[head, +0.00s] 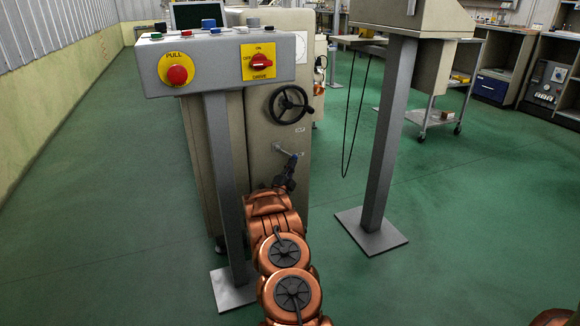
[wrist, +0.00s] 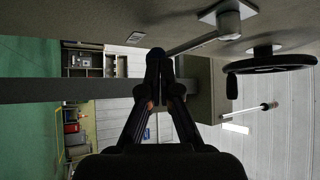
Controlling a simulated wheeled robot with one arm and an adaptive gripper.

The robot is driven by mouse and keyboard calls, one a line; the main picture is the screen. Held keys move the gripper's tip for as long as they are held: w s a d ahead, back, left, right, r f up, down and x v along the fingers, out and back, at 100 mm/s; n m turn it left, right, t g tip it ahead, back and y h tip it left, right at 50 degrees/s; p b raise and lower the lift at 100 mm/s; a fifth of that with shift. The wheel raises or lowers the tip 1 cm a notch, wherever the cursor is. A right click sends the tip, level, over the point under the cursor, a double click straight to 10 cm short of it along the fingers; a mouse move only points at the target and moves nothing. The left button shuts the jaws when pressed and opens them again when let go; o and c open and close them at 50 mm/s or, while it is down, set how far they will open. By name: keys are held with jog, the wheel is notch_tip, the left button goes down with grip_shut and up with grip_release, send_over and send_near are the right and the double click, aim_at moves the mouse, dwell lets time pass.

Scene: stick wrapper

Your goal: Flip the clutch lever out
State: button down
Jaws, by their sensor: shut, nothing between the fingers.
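The clutch lever (head: 283,152) is a short metal rod on the beige machine's front, below the handwheel. In the wrist view the lever (wrist: 200,42) runs from a round metal hub on a square plate down-left to my fingertips. My gripper (head: 291,172) is at the lever's free end in the head view. In the wrist view my gripper (wrist: 158,58) is shut and empty, with its fingertips overlapping the lever's end. A bluish knob shows at that end, partly hidden by the fingertips. I cannot tell whether they touch.
The black handwheel (head: 291,104) sits just above the lever and shows close by in the wrist view (wrist: 270,67). A control panel (head: 215,62) on a grey post stands at left. Another grey post (head: 388,140) stands at right.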

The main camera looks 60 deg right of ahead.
jog(key=r+n+t+p, duration=0.1)
jog(key=r+p, duration=0.1)
jog(key=s+d+r+n+t+p, duration=0.1)
jog(key=r+n+t+p, duration=0.1)
jog(key=d+r+n+t+h+p, duration=0.1)
jog(key=r+n+p, duration=0.1)
jog(key=shift+s+d+r+p, duration=0.1)
jog(key=shift+s+d+p, duration=0.15)
jog(key=shift+p, duration=0.15)
dwell(0.3)
